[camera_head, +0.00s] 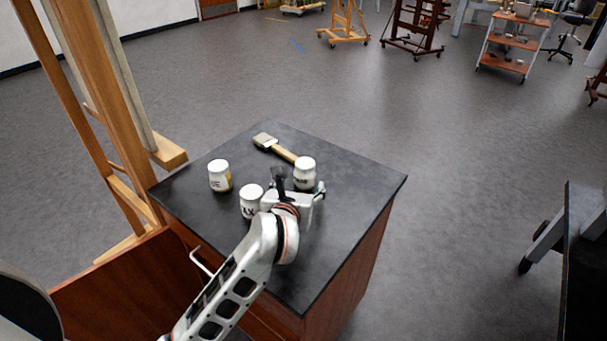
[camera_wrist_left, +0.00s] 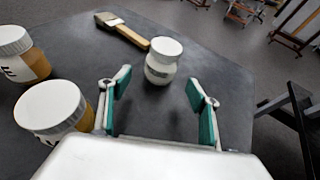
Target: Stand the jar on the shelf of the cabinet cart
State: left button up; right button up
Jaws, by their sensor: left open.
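Three white-lidded jars stand upright on the black top of a wooden cabinet (camera_head: 345,215). One jar (camera_head: 304,170) is pale and stands farthest right; it also shows in the left wrist view (camera_wrist_left: 161,66). My left gripper (camera_head: 298,190) is open just in front of this jar. In the left wrist view the jar is beyond the green-padded fingertips (camera_wrist_left: 158,88), left of the middle of the gap, with nothing gripped. The other two jars, one at the left (camera_head: 219,177) and one nearer (camera_head: 250,203), have yellowish lower parts. My right gripper is not in view.
A wide brush (camera_head: 275,147) lies behind the jars. A wooden easel (camera_head: 105,100) stands close at the left. A brown panel (camera_head: 130,285) and a metal handle (camera_head: 200,262) are at the cabinet's near left. A shelved cart (camera_head: 512,45) stands far off. The cabinet top's right side is clear.

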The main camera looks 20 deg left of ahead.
aim_at(303, 178)
pick_arm(q)
jog(key=x, duration=0.5)
jog(key=shift+w+r, duration=0.3)
jog(key=shift+w, duration=0.15)
jog(key=c, duration=1.3)
jog(key=shift+c, duration=0.7)
jog(key=shift+r, duration=0.1)
